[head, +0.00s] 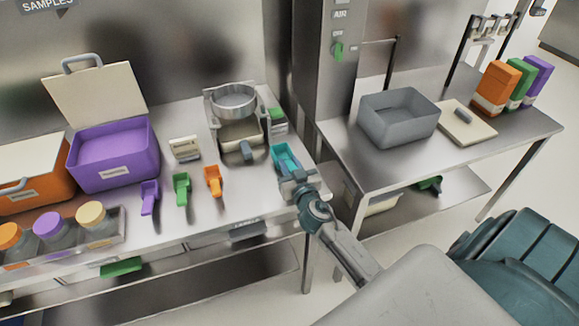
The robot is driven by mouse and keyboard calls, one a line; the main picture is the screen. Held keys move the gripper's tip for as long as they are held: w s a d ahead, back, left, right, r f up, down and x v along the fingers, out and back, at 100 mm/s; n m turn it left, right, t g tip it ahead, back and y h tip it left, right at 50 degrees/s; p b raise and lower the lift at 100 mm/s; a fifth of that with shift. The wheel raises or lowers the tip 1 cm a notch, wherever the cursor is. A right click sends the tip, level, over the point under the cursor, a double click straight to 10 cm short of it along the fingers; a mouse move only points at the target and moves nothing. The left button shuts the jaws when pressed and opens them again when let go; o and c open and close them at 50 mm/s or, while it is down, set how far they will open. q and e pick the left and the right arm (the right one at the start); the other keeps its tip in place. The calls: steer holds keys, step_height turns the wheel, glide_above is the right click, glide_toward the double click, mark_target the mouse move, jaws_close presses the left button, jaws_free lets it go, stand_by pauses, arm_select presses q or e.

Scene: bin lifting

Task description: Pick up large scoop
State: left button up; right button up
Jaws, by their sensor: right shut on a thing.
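A teal scoop (284,156), the largest of the scoops in the head view, is at the right end of the left steel table. My right gripper (290,176) is at the near end of this scoop and shut on its handle, which the gripper mostly hides. I cannot tell whether the scoop still touches the table. My left gripper is not in the picture.
Small purple (150,197), green (182,188) and orange (213,180) scoops stand to the left. Behind is a sieve device (236,97). A purple bin (115,158) is open. A grey bin (398,117) stands on the right table.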

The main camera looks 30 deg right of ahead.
step_height(320, 180, up, 2)
steer(key=shift+r, duration=0.15)
steer(key=s+a+r+b, duration=0.1)
steer(key=s+a+b, duration=0.1)
steer(key=s+a, duration=0.8)
steer(key=shift+s+a+r, duration=0.15)
steer(key=shift+s+a, duration=0.05)
steer(key=shift+a, duration=0.95)
